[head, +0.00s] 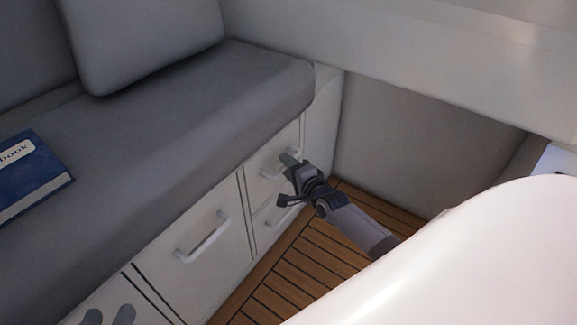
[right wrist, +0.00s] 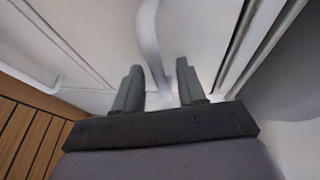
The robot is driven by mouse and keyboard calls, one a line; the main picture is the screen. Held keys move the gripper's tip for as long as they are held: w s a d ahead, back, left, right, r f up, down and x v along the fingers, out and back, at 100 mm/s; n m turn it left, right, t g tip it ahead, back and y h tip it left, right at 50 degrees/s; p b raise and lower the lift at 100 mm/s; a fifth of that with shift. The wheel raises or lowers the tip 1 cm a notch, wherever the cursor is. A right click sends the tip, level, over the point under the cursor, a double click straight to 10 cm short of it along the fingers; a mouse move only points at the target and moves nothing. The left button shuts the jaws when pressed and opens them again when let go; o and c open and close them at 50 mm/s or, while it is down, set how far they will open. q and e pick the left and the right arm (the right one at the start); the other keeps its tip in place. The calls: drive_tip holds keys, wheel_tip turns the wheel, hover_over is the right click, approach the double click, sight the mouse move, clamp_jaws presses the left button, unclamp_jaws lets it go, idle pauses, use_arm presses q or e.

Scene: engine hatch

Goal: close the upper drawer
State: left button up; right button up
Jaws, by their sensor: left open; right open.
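The upper drawer (head: 256,162) is a white front in the right part of the cabinet under the grey seat. In the head view it looks shut or nearly so; I cannot tell exactly. My right gripper (head: 284,165) is open at this drawer, partly covering its handle (head: 268,174). In the right wrist view the white handle (right wrist: 150,42) runs between the two open fingers (right wrist: 158,85); contact is unclear. My left gripper (head: 108,317) shows only as two grey fingertips, apart, at the bottom left edge, away from the upper drawer.
A lower drawer with a handle (head: 287,212) sits below. A larger white front with a handle (head: 203,238) is to the left. A blue book (head: 35,180) lies on the seat (head: 150,140). The slatted wooden floor (head: 290,272) is clear. A large white surface (head: 480,260) fills the lower right.

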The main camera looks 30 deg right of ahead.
use_arm(q)
drive_tip(key=p, duration=0.1)
drive_tip(key=d+g+p, duration=0.1)
drive_tip(key=d+n+p, duration=0.1)
drive_tip(key=shift+w+d+r+h, duration=0.15)
drive_tip(key=shift+w+d+h, duration=0.1)
drive_tip(key=shift+h, duration=0.15)
use_arm(e)
drive_tip(key=s+r, duration=0.1)
drive_tip(key=s, duration=0.5)
drive_tip(key=shift+s+r, duration=0.2)
drive_tip(key=shift+s, duration=0.15)
